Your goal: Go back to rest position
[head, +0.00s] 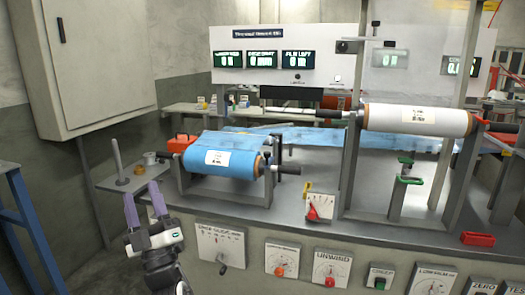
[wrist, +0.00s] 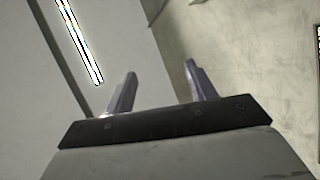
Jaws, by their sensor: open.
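My gripper (head: 146,207) is at the lower left of the head view, in front of the machine bench and below the small side shelf. Its two purple-grey fingers point up and stand apart with nothing between them. In the wrist view my gripper (wrist: 157,92) also shows its fingers apart and empty, with only wall and blurred pale surfaces beyond. No object touches the fingers.
The bench (head: 320,222) carries a blue film roll (head: 222,162) and a white roll (head: 418,119) on stands. A small shelf (head: 125,184) with an upright peg is just above my gripper. A grey cabinet (head: 95,60) hangs at left; blue legs (head: 30,235) stand far left.

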